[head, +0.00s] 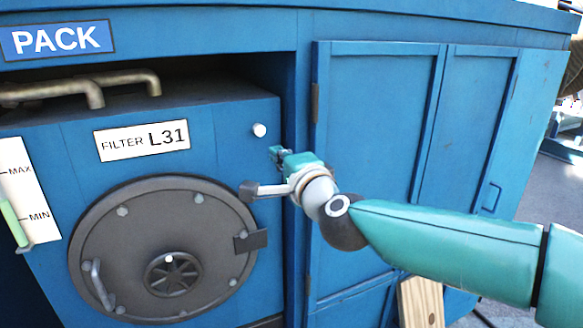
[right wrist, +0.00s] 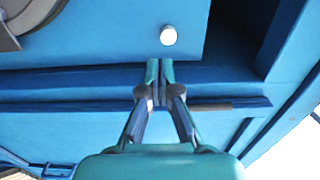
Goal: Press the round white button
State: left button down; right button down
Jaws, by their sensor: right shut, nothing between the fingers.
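The round white button (head: 259,130) sits on the blue panel, right of the label reading FILTER L31. It also shows in the right wrist view (right wrist: 168,36), beyond the fingertips. My right gripper (head: 275,151) is just below and to the right of the button in the head view, apart from it as far as I can tell. In the right wrist view its two fingers (right wrist: 159,66) are together with nothing between them, pointing towards the panel below the button. My left gripper is not in view.
A round grey hatch (head: 135,255) with bolts and a latch lies below the label (head: 142,140). Brass pipes (head: 120,80) run above the panel. A blue cabinet door (head: 375,160) stands to the right. A MAX/MIN gauge (head: 25,185) is at the left.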

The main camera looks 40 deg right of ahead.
jog(key=shift+v, duration=2.35)
